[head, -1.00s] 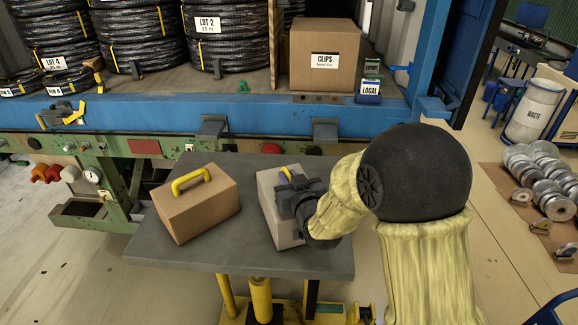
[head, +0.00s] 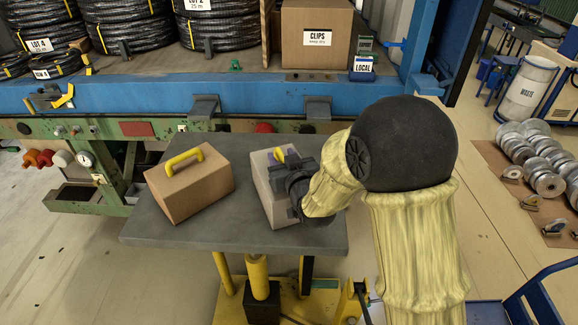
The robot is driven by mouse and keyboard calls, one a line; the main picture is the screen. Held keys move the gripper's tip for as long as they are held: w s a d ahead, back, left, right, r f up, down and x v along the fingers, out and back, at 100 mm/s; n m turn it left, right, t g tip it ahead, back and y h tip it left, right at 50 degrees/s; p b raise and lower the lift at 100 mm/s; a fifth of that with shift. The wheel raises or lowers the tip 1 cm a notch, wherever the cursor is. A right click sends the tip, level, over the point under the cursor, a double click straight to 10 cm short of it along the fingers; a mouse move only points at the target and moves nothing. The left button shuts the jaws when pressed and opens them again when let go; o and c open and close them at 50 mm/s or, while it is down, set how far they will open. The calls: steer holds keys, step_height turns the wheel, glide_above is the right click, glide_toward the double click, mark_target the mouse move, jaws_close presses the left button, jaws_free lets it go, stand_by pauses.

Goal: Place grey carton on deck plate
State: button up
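The grey carton (head: 262,198) stands upright on a dark grey table top (head: 165,228), right of its middle. A yellow handle (head: 281,154) shows on its top. My gripper (head: 283,172) is over the carton's top at the handle, coming from the right, and covers part of both. The fingertips are hidden behind the gripper body, so I cannot tell whether they are closed on the handle. No separate plate that I can surely name as the deck plate stands out; the wooden deck (head: 245,74) of the blue-edged trailer lies behind the table.
A brown carton (head: 188,190) with a yellow handle stands left of the grey one. On the deck are black hose coils (head: 127,27), a large CLIPS box (head: 317,52) and a LOCAL sign (head: 363,65). The blue deck edge (head: 250,96) rises behind the table.

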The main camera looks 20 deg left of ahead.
steer(key=shift+s+d+b, duration=0.4)
steer(key=shift+s+b, duration=0.1)
steer(key=shift+b, duration=0.15)
steer(key=b+v, duration=0.4)
steer(key=v, duration=0.6)
steer(key=shift+s+d+r+b, duration=0.2)
steer(key=shift+s+d+b, duration=0.05)
steer(key=shift+s+b, duration=0.1)
steer(key=shift+w, duration=0.1)
steer(key=d+f+m+g+h, duration=0.2)
steer(key=d+f+h, duration=0.25)
steer(key=d, duration=0.35)
steer(key=d+f+m+g+h, duration=0.25)
steer(key=d+f, duration=0.25)
steer(key=d, duration=0.3)
steer(key=s+d+f+m+g+h, duration=0.1)
steer(key=s+d+f+g, duration=0.1)
steer(key=s+d, duration=0.3)
steer(key=s+d+f+m+g+h, duration=0.1)
steer(key=s+d+f+g, duration=0.1)
steer(key=s+d+g, duration=0.2)
steer(key=shift+s+d+f+m+h, duration=0.35)
steer(key=shift+s+d, duration=0.3)
steer(key=shift+d, duration=0.25)
